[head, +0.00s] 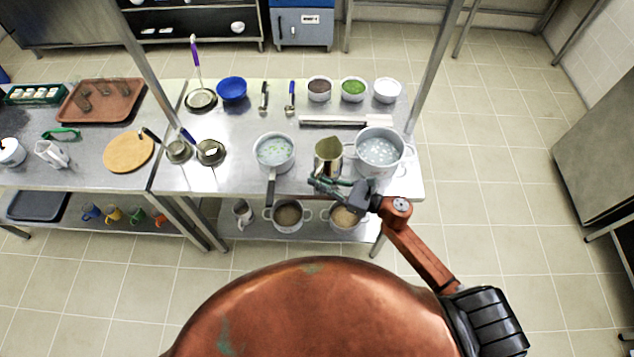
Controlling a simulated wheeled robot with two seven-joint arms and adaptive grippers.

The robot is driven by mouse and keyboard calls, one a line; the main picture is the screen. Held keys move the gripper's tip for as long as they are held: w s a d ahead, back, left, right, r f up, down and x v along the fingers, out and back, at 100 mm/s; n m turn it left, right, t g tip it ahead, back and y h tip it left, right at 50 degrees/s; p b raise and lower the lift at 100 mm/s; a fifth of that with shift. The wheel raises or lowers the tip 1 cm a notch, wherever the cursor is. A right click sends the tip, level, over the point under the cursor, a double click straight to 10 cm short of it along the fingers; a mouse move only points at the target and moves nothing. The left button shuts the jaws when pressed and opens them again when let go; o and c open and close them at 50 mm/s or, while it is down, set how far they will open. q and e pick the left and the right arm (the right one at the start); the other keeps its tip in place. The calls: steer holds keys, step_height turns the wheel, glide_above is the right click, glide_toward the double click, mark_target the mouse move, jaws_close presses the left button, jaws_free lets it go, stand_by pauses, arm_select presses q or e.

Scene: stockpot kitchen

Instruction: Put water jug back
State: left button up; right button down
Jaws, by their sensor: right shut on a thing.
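A metal jug (328,157) with an open top is at the front right of the steel table, between a saucepan (274,152) and a large stockpot (380,150). The stockpot holds bubbling liquid. My right gripper (327,186) is at the near side of the jug and is shut on it. The fingers and the jug's handle overlap, so the exact grip is hard to see. I cannot tell whether the jug's base touches the table. My left gripper is not in view.
Bowls of ingredients (353,89) and a flat metal bar (333,121) lie behind the pots. A table post (434,70) rises at the right. Pots (288,217) stand on the lower shelf. A white jug (51,153) stands on the left table. The table left of the saucepan has some free room.

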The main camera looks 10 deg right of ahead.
steer(key=shift+w+d+f, duration=0.15)
steer(key=shift+w+f, duration=0.85)
steer(key=shift+f, duration=0.05)
step_height(320, 180, down, 3)
steer(key=shift+w+f, duration=0.15)
steer(key=shift+f, duration=0.05)
steer(key=shift+f, duration=0.2)
steer(key=c, duration=2)
jaws_free()
steer(key=shift+c, duration=0.2)
